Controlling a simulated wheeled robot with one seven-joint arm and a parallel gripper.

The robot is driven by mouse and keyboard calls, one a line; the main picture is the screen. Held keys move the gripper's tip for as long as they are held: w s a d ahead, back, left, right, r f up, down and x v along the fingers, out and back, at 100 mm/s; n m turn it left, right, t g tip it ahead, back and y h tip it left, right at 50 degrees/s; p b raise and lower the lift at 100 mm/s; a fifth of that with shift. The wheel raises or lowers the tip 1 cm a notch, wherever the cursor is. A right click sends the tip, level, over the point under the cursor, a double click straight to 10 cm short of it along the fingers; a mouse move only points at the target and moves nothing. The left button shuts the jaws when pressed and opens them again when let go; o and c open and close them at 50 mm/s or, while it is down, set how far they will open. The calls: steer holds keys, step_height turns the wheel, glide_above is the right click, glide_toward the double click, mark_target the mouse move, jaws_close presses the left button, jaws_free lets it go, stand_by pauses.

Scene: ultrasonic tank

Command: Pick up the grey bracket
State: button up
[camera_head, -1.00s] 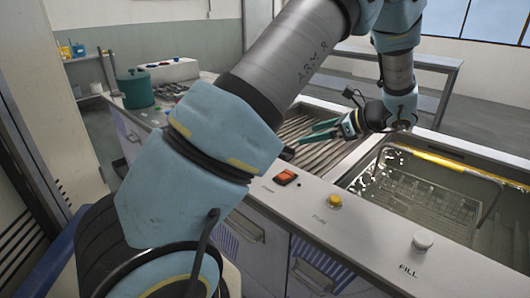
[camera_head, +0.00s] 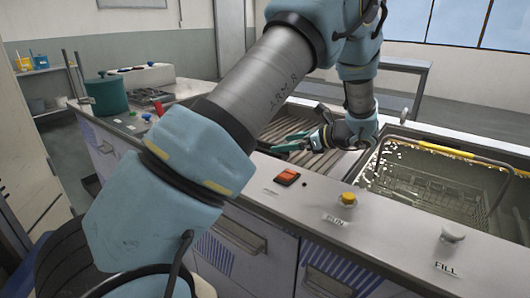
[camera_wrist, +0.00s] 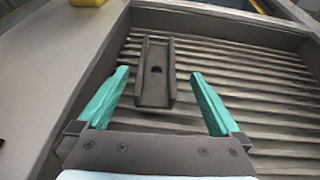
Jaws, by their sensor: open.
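The grey bracket (camera_wrist: 154,88) is a dark channel-shaped piece with a hole in its middle. It lies on the ribbed drain board (camera_wrist: 245,98) in the wrist view. My gripper (camera_wrist: 160,80) is open, with one green finger to the left of the bracket and the other to its right. There is a gap on both sides, wider on the right. Neither finger visibly touches it. In the head view my gripper (camera_head: 298,143) is over the ribbed board (camera_head: 283,122), and I cannot make out the bracket there.
A tank with a wire basket (camera_head: 440,190) and yellow-gripped handle stands right of the board. A raised rim (camera_wrist: 95,75) borders the board. An orange switch (camera_head: 287,177) and RUN and FILL knobs sit on the front panel. A green pot (camera_head: 106,96) stands at left.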

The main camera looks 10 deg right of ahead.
steer(key=shift+f+p+x, duration=0.2)
steer(key=shift+p+x, duration=0.4)
steer(key=shift+x, duration=2.45)
steer(key=shift+s, duration=0.15)
jaws_close()
